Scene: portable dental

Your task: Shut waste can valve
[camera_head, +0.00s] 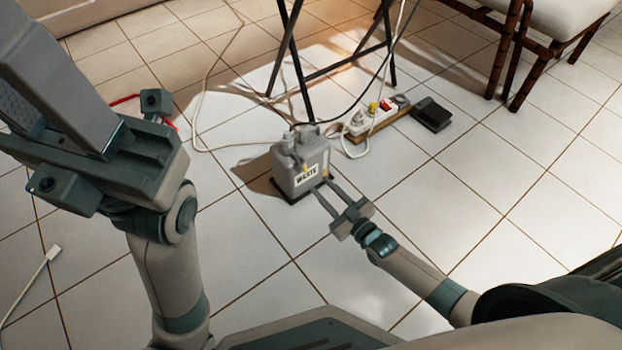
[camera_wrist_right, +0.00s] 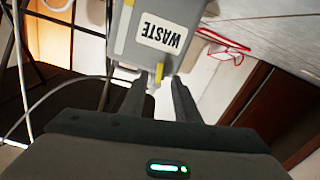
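The waste can (camera_head: 298,165) is a grey, upright canister with a "WASTE" label on the tiled floor. It also shows in the right wrist view (camera_wrist_right: 160,12). A small yellow lever (camera_wrist_right: 159,74) sticks out from the can below the label in that view; I take it for the valve. My right gripper (camera_head: 325,187) is open, its two fingers apart and pointing at the can's near side. In the right wrist view the lever lies between the fingertips (camera_wrist_right: 157,84); contact cannot be told. My left gripper (camera_head: 105,160) is raised at the left; its fingertips are not clear.
A power strip (camera_head: 368,122) with plugs and a black box (camera_head: 431,114) lie right of the can. Black stand legs (camera_head: 290,50) rise behind it. Cables (camera_head: 205,148) cross the floor. A chair (camera_head: 520,40) is at upper right. The floor in front is mostly clear.

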